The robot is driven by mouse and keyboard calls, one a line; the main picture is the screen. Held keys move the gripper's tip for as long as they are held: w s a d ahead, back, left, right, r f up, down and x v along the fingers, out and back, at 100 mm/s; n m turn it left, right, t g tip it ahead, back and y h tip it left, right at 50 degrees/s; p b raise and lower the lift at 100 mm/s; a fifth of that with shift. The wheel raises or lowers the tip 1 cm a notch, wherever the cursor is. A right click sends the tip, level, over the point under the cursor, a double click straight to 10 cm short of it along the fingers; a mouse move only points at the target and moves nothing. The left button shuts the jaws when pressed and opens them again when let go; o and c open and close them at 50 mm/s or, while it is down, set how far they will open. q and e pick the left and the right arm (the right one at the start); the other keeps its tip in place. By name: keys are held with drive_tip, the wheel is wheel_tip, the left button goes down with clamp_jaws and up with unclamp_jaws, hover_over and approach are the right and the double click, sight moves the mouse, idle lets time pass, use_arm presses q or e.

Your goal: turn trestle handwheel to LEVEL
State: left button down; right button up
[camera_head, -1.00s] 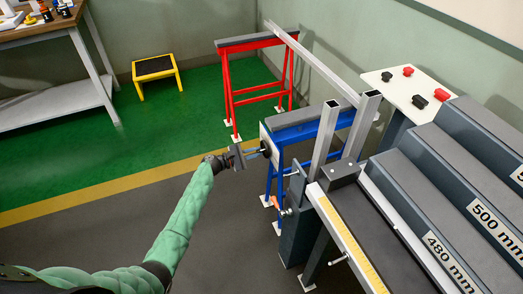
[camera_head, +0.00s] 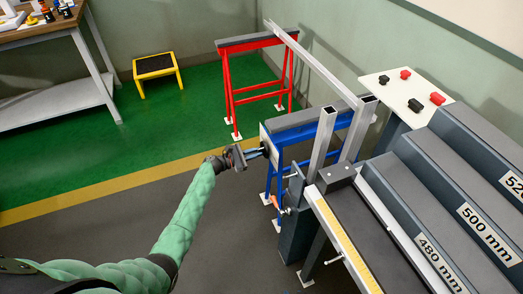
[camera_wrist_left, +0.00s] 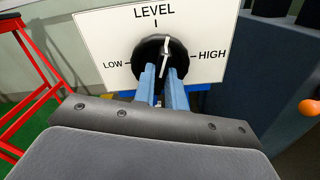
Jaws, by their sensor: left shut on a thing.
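The black round handwheel (camera_wrist_left: 150,48) sits on a white plate (camera_wrist_left: 100,45) marked LOW, LEVEL and HIGH. Its white pointer stands nearly upright, leaning slightly right of the LEVEL tick towards HIGH. My left gripper (camera_wrist_left: 164,78) is shut on the handwheel, its two blue fingers at the lower part of the wheel's face. In the head view my left gripper (camera_head: 259,152) reaches the plate on the end of the blue trestle (camera_head: 306,131) and hides most of the wheel. My right gripper is out of view.
A red trestle (camera_head: 229,90) stands behind, with a long metal profile (camera_head: 310,62) running from it to the blue trestle. Machine parts and grey steps (camera_head: 440,165) stand at the right. An orange knob (camera_wrist_left: 309,106) is near the wrist view's right edge.

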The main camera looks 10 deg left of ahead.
use_arm(q)
drive_tip(key=shift+f, duration=0.1)
drive_tip(key=shift+n+p, duration=1.7)
drive_tip(key=shift+n, duration=0.2)
drive_tip(key=c, duration=1.3)
unclamp_jaws()
drive_tip(key=shift+a, duration=0.1)
drive_tip(key=shift+p+v, duration=0.4)
drive_tip(key=shift+v, duration=3.05)
drive_tip(key=shift+s, duration=0.1)
